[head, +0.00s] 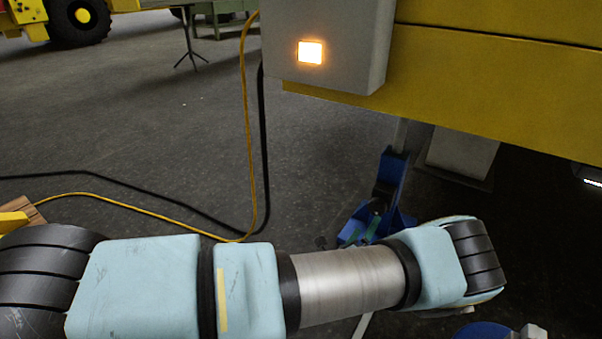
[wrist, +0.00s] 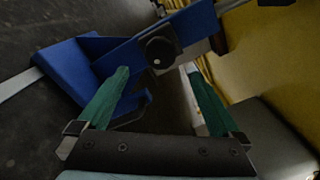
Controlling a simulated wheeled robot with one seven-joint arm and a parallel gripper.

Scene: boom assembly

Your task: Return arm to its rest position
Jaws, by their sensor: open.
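My arm (head: 345,280), light blue with a bare metal section, stretches across the bottom of the head view from left to right. In the wrist view my gripper (wrist: 156,71) has two green fingers spread apart, with nothing clamped between them. A blue bracket (wrist: 78,70) with a blue bar and a black round knob (wrist: 160,48) lies just beyond the fingertips. Whether a finger touches it I cannot tell. In the head view a blue stand (head: 390,178) shows behind my arm, under the yellow boom, with small green parts at its base.
A yellow boom (head: 480,90) crosses the upper right. A grey box (head: 345,35) with a lit orange lamp (head: 311,52) hangs beside it. Yellow (head: 250,130) and black (head: 264,150) cables run to the floor. The grey floor (head: 130,120) at left is mostly open.

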